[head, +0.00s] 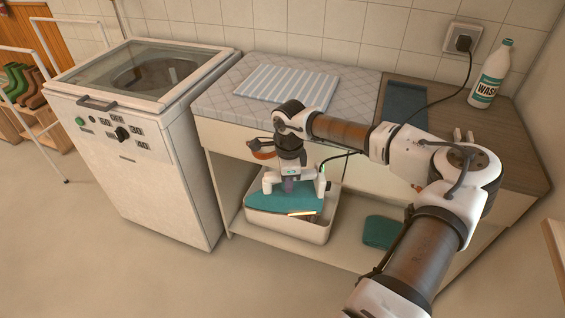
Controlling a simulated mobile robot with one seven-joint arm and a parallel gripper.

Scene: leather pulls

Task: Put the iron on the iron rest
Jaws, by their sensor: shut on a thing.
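My gripper (294,188) is low in front of the cabinet, pointing down over a white bin. A small dark grey-purple part of the iron (289,186) shows between its fingers, and a dark cord leads to it from the wall socket. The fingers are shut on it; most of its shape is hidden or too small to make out. The iron rest appears to be the dark blue flat pad (403,106) on the wooden part of the top. It looks empty, but my arm hides its lower end.
A striped cloth (287,86) lies on the quilted pad. The white bin (287,228) holds teal cloth; another teal cloth (382,232) lies on the low shelf. A leather pull (263,154) is beside my wrist. A bottle (490,78) stands back right; a washer (145,150) stands left.

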